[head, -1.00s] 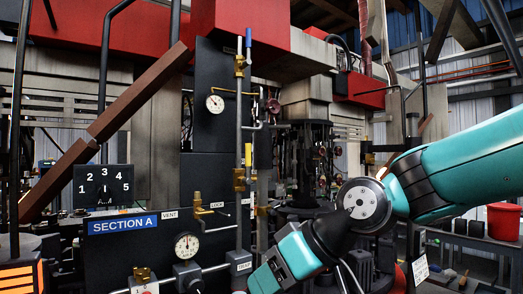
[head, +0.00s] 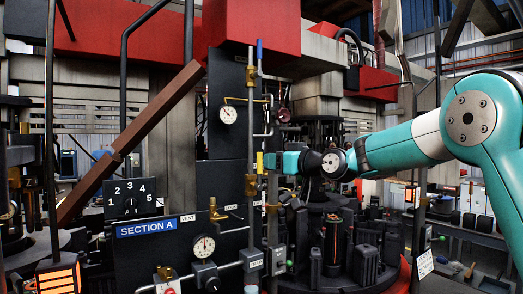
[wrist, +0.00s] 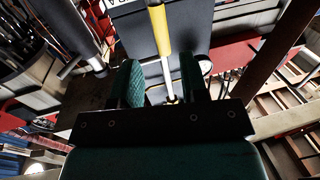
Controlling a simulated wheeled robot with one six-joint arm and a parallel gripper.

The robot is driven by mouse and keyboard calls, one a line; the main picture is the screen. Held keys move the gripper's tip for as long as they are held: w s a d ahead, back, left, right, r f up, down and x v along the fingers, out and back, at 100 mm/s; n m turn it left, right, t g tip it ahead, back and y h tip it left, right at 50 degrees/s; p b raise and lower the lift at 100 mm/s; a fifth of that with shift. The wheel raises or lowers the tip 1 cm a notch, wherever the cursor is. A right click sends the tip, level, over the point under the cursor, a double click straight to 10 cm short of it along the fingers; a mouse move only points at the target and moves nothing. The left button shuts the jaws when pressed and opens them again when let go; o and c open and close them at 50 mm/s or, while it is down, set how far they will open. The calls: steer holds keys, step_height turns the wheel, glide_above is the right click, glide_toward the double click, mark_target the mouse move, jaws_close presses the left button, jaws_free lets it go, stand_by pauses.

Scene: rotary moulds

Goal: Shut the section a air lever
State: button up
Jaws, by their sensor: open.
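The section A panel (head: 150,262) carries a blue sign (head: 146,228) reading SECTION A. A yellow lever handle (head: 259,163) stands upright along a vertical pipe; a blue-handled lever (head: 259,50) stands upright higher up. I cannot read an air label on either. My gripper (head: 270,162) is level with the yellow handle, just to its right in the head view, and partly overlaps the pipe. In the wrist view my gripper (wrist: 159,85) is open. The yellow handle (wrist: 158,28) lies ahead, and its pale stem runs between the two fingers. Contact cannot be told.
Pressure gauges (head: 203,245) and a brass VENT valve (head: 215,210) are left of the pipe. A brown slanted beam (head: 125,145) crosses the left. Dark round machinery (head: 340,255) stands below my arm. Vertical pipes crowd the lever.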

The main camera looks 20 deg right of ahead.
mark_target(259, 159)
steer(key=p+x, duration=0.2)
steer(key=x, duration=0.4)
steer(key=shift+w+a+p, duration=0.25)
steer(key=shift+p, duration=0.05)
steer(key=shift+c, duration=0.2)
steer(key=c, duration=0.7)
steer(key=shift+d, duration=0.2)
jaws_close()
steer(key=shift+a, duration=0.1)
